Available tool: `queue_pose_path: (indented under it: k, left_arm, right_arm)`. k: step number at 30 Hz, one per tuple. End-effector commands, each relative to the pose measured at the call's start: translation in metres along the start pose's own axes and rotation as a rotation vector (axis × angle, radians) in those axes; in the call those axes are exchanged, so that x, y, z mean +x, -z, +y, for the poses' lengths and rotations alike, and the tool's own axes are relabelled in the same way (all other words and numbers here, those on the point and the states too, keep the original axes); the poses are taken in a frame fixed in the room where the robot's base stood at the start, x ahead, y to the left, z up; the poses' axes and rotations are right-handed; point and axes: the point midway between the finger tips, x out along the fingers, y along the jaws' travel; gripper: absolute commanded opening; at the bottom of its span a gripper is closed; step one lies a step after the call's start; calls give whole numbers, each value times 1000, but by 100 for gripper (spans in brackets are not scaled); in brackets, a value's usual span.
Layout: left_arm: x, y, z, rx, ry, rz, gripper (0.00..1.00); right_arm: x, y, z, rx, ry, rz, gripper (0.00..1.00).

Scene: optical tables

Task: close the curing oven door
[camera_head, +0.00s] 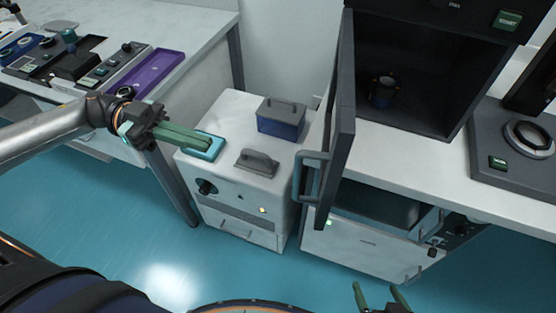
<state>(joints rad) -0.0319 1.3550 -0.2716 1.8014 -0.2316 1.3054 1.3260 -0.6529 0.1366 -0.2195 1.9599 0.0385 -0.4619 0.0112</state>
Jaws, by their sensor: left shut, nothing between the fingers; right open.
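The curing oven (445,70) is a dark box on the white table at the right, its front open. Its dark door (341,130) stands swung out toward me on the left side, seen nearly edge-on. A grey bar handle (299,178) sits on the door's left face. Inside the oven stands a small dark cylinder (382,92). My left gripper (207,143) is shut and empty, left of the door and apart from it, in front of or above a teal pad. My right gripper (382,294) is open at the bottom edge, below the oven; its fingers are partly cut off.
A white cabinet (240,187) between the tables carries the teal pad (208,150), a grey handle-like piece (257,162) and a blue box (281,120). A white unit (365,242) sits under the oven table. The left table holds instruments and a purple tray (158,76).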

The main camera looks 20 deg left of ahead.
Motion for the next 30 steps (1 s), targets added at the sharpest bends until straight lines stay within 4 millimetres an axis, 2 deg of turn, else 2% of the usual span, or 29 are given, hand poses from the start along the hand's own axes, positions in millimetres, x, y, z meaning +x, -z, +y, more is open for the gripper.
queue_pose_path:
  k: [5,15,21,25,30]
  left_arm:
    - [19,1,2,0,-9,3,0]
    - [92,3,1,4,-7,6,0]
    - [124,2,1,2,-6,5,0]
    - [135,1,1,0,-4,2,0]
    - [139,0,1,0,-3,0,0]
  right_arm:
    - [0,0,0,1,-1,0,100]
    - [-4,1,2,2,-6,-1,100]
    - [-6,2,3,2,-9,-1,100]
    - [-7,3,3,1,-10,1,100]
    - [-7,3,4,2,-11,3,100]
